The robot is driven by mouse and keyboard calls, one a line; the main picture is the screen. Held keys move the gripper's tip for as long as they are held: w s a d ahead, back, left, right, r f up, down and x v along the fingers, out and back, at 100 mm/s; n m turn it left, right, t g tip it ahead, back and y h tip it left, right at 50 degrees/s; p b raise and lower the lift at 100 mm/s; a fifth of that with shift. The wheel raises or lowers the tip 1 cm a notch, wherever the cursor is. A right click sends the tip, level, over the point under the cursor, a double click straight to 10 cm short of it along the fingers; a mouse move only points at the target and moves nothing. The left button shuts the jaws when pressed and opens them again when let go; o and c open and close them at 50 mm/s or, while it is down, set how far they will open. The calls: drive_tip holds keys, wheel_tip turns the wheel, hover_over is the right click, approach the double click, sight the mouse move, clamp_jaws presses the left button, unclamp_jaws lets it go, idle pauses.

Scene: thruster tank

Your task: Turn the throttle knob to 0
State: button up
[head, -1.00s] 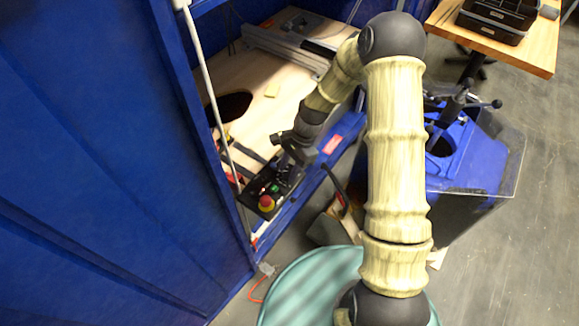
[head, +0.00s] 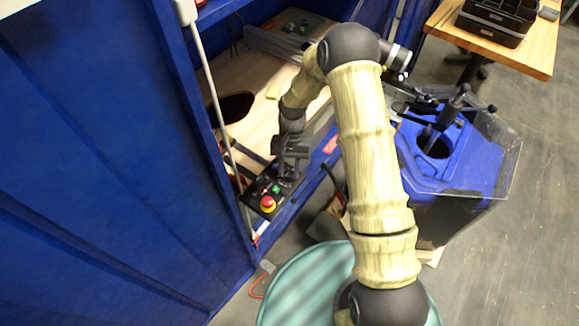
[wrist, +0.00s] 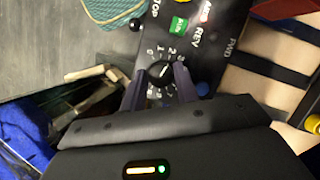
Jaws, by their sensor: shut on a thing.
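The throttle knob (wrist: 161,73) is a small round black knob on a black control panel (wrist: 221,52), ringed by white numerals including 0, 1 and 2. In the wrist view the two fingers of my gripper (wrist: 159,84) are shut on the knob from both sides. Which numeral the knob points to is too blurred to tell. In the head view my gripper (head: 289,172) is down at the panel (head: 256,190), and it hides the knob there.
A red emergency stop button (head: 267,203) and a green button (head: 275,188) sit beside my gripper on the panel. A blue cabinet wall (head: 110,150) and a thin white pole (head: 213,90) stand to the left. A blue machine with a clear guard (head: 468,150) is right.

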drive_tip(key=n+h, duration=0.1)
drive_tip(key=n, duration=0.3)
drive_tip(key=n+h, duration=0.1)
drive_tip(key=n, duration=0.1)
drive_tip(key=shift+a+n+t+h+p, duration=0.25)
drive_tip(key=shift+n+t+h+p, duration=0.05)
drive_tip(key=shift+p, duration=0.05)
drive_tip(key=n, duration=0.3)
drive_tip(key=n+t+h, duration=0.1)
drive_tip(key=n, duration=0.1)
drive_tip(key=shift+s+a+n+h, duration=0.1)
drive_tip(key=shift+n+h, duration=0.2)
drive_tip(key=shift+n, duration=0.1)
drive_tip(key=o, duration=1)
drive_tip(key=shift+c, duration=0.2)
drive_tip(key=v, duration=1.7)
drive_tip(key=shift+s+a+r+b, duration=0.15)
drive_tip(key=shift+a+r+b, duration=0.05)
drive_tip(key=shift+b, duration=0.2)
